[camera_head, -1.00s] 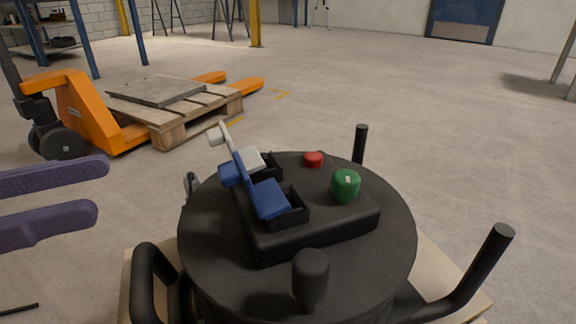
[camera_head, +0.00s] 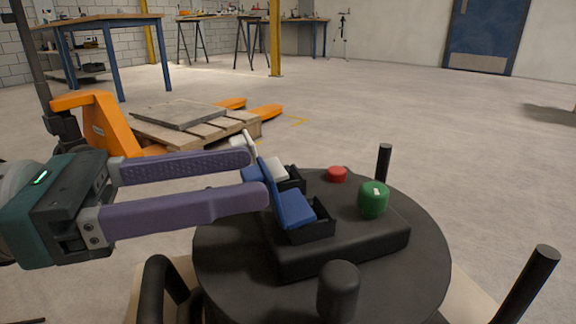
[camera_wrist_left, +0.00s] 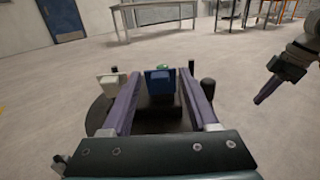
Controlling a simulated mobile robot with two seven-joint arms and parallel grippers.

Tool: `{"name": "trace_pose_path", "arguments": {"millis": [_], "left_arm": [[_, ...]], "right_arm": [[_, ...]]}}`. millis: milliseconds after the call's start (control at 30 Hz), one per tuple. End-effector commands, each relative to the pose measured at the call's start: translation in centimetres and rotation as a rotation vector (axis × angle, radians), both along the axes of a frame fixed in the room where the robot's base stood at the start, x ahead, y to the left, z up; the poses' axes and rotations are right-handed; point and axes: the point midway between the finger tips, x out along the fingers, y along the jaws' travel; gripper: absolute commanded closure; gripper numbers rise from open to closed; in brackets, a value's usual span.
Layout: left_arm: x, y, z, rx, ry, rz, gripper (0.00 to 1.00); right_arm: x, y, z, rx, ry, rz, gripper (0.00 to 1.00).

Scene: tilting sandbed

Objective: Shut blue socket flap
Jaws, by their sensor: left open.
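The blue socket flap (camera_head: 292,208) stands raised and tilted over its black socket on the dark box on top of the round black drum (camera_head: 225,255). My left gripper (camera_head: 257,177) reaches in from the left, open, its two purple fingertips close to the flap's left side. Whether they touch it I cannot tell. In the left wrist view the blue flap (camera_wrist_left: 160,81) shows between the two open fingers, with nothing gripped. My right gripper (camera_wrist_left: 268,89) shows only in the left wrist view, off to the right, away from the drum; its opening is unclear.
A white flap (camera_head: 277,168) stands raised just behind the blue one. A red button (camera_head: 337,174) and a green knob (camera_head: 373,198) sit on the same box. Black posts (camera_head: 384,162) and handles rise around the drum. A pallet truck (camera_head: 112,125) stands behind left.

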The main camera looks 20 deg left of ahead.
Motion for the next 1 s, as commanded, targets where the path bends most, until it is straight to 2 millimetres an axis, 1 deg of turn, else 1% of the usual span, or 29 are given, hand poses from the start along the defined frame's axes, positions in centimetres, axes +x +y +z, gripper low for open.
{"name": "trace_pose_path", "arguments": {"millis": [67, 500, 600, 867, 1000], "left_arm": [[-0.01, 0.01, 0.00, 0.000, 0.000, 0.000, 0.41], [-0.01, 0.04, -0.02, -0.001, 0.001, 0.001, 0.91], [-0.02, 0.05, -0.02, -0.001, 0.001, 0.001, 1.00], [-0.01, 0.05, -0.02, 0.000, 0.001, 0.001, 1.00], [0.00, 0.01, 0.23, 0.009, 0.007, 0.000, 1.00]], "right_arm": [[0.01, 0.00, 0.01, 0.000, 0.000, 0.000, 1.00], [0.01, -0.02, 0.00, 0.000, 0.000, 0.000, 1.00], [0.01, -0.02, 0.00, 0.000, 0.000, 0.000, 1.00], [0.02, -0.02, 0.02, 0.000, 0.000, 0.000, 1.00], [0.02, -0.02, 0.57, -0.001, 0.000, 0.000, 1.00]]}}
